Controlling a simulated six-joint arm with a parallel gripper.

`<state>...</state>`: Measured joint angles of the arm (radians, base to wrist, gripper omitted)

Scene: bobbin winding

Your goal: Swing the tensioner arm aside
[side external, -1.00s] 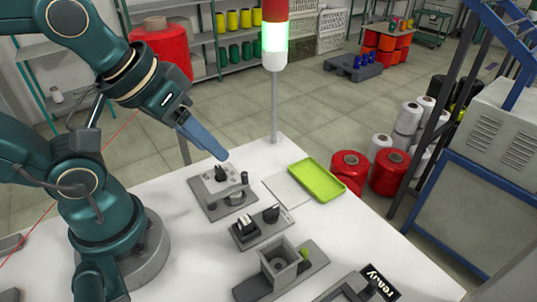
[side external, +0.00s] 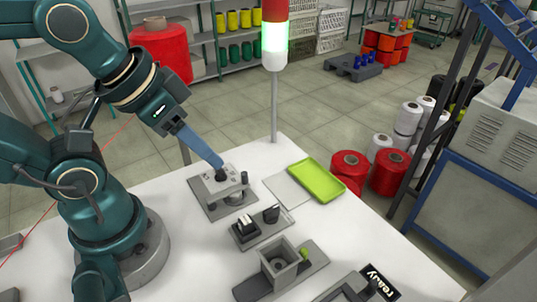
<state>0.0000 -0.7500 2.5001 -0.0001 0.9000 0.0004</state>
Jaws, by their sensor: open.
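My gripper (side external: 217,162) has blue fingers that point down and to the right. Its tips are right at or just above a black knob (side external: 221,176) on a grey fixture (side external: 208,205) at the back of the white table. The fingers overlap in this view, so the gap between them is hidden; whether they touch the knob cannot be told. The fixture has a raised grey bar and a dark upright pin (side external: 244,178) at its right end. Which part is the tensioner arm is not clear; it may be the grey bar (side external: 234,188) with the knob.
In front stand a block with black parts (side external: 247,228) and a grey open box (side external: 278,264). A green tray (side external: 317,179) lies to the right. A signal lamp on a pole (side external: 275,100) rises behind. A dark "ready" sign (side external: 379,282) is at the front right.

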